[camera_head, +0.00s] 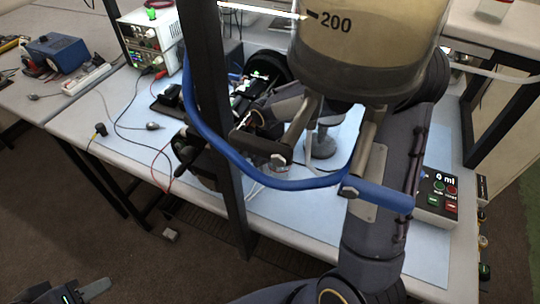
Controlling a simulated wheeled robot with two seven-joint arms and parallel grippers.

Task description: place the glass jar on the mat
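The glass jar (370,35) is large and close at the top of the view, upright and marked "200", with yellowish contents and its top cut off. My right gripper (333,118) comes up from below, one finger on each side under the jar's bottom edge. Its fingertips are hidden behind the jar, which is held up in the air above the bench. A pale blue mat (110,130) covers much of the bench top. My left gripper (85,291) is low at the bottom left, partly cut off, away from the jar; its opening is unclear.
A dark post (212,90) and a blue curved bar (225,150) stand in front of the bench. A power supply (150,38) with cables is at the back left. A control box (437,195) reading "0 ml" is at the right. A blue device (55,50) sits far left.

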